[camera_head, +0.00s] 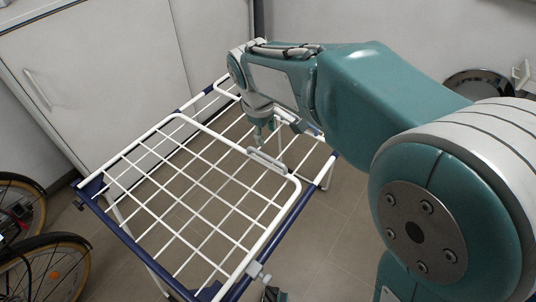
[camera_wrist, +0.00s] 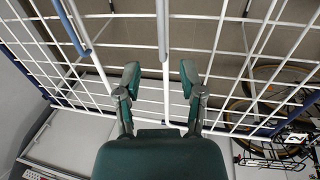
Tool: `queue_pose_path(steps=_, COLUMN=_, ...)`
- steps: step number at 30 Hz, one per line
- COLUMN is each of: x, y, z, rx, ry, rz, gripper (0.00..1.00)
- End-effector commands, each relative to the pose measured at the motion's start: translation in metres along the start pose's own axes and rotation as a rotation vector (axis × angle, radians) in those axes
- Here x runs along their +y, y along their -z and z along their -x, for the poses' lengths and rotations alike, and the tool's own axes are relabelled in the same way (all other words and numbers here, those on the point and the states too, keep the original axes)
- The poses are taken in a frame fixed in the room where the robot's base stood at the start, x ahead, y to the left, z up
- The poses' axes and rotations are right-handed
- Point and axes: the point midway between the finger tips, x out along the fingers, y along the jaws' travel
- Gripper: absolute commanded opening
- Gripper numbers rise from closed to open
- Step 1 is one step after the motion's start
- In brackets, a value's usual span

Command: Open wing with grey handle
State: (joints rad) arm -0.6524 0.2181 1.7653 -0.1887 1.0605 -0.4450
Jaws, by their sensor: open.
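The drying rack has a white wire grid wing (camera_head: 190,190) lying about flat over a dark blue frame (camera_head: 135,242). A grey handle (camera_head: 267,160) sits on the wing's white edge bar. My gripper (camera_head: 265,132) is just behind and above this handle, pointing down. In the wrist view my gripper (camera_wrist: 160,76) is open, with its two green fingers apart and nothing held. A grey bar-like piece (camera_wrist: 162,30) lies ahead of the gap between the fingers, and a blue-grey one (camera_wrist: 72,28) is to the left; I cannot tell which is the handle. No contact is visible.
A white cabinet (camera_head: 95,75) with a handle stands behind the rack. Bicycle wheels (camera_head: 45,268) are at the lower left. A round metal object (camera_head: 478,84) is at the right back. The tiled floor (camera_head: 335,225) right of the rack is clear.

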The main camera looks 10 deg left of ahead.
Motion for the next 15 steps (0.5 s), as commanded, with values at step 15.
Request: queue_pose_path(steps=15, x=-0.003, y=0.006, z=-0.086, rx=-0.011, ry=0.0, rz=0.001, gripper=0.51)
